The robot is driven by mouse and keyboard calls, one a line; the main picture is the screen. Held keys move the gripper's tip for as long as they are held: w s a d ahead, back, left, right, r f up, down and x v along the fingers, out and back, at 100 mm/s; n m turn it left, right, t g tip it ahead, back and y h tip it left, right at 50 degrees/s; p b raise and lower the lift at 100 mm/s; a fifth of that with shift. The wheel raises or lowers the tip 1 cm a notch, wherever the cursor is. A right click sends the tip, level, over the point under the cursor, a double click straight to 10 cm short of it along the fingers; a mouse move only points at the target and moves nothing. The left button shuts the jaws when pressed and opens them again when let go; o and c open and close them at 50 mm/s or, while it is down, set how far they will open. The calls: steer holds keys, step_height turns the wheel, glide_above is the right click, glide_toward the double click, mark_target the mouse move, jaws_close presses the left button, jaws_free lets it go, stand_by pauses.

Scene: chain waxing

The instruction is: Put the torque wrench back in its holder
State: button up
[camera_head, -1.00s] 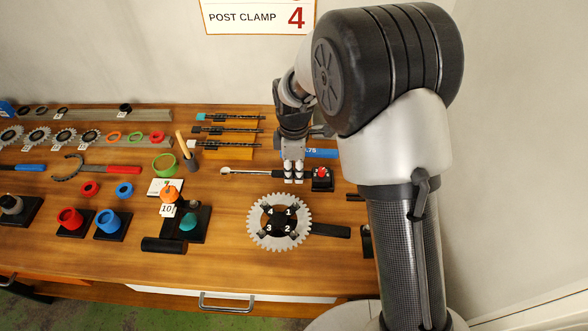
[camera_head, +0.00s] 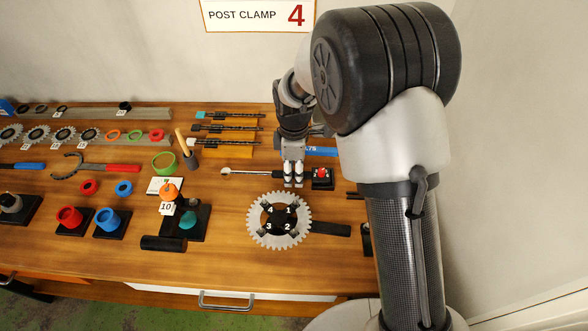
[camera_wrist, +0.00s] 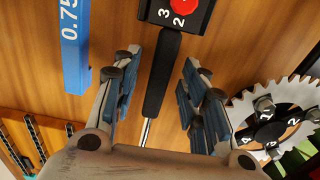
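The torque wrench (camera_head: 250,173) lies on the wooden bench, with its silver head to the left and its black handle toward the right. In the wrist view its black handle (camera_wrist: 162,75) runs between my fingers, with a gap on each side. My gripper (camera_head: 293,184) is open and low over the handle; its spread fingers also show in the wrist view (camera_wrist: 160,72). A black box with a red knob and numbers (camera_head: 322,179) sits at the handle's right end; I cannot tell whether they touch. I cannot clearly identify the holder.
A large grey chainring (camera_head: 255,232) with a black arm lies just in front of my gripper. A blue tool marked 0.75 (camera_wrist: 75,45) lies behind the handle. Black tools on yellow blocks (camera_head: 232,141) stand at the back.

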step_height(320, 180, up, 12)
stand_by(0.7)
stand_by(0.4)
steer(key=s+d+r+m+t, duration=0.2)
steer(key=s+d+r+m, duration=0.8)
steer(key=s, duration=0.3)
steer(key=s+d+m+t, duration=0.2)
steer(key=s+d+m, duration=0.2)
steer(key=s+m, duration=0.3)
steer(key=s, duration=0.5)
steer(key=shift+s+d+m+t, duration=0.2)
steer(key=shift+s+m+t, duration=0.1)
steer(key=shift+s, duration=0.05)
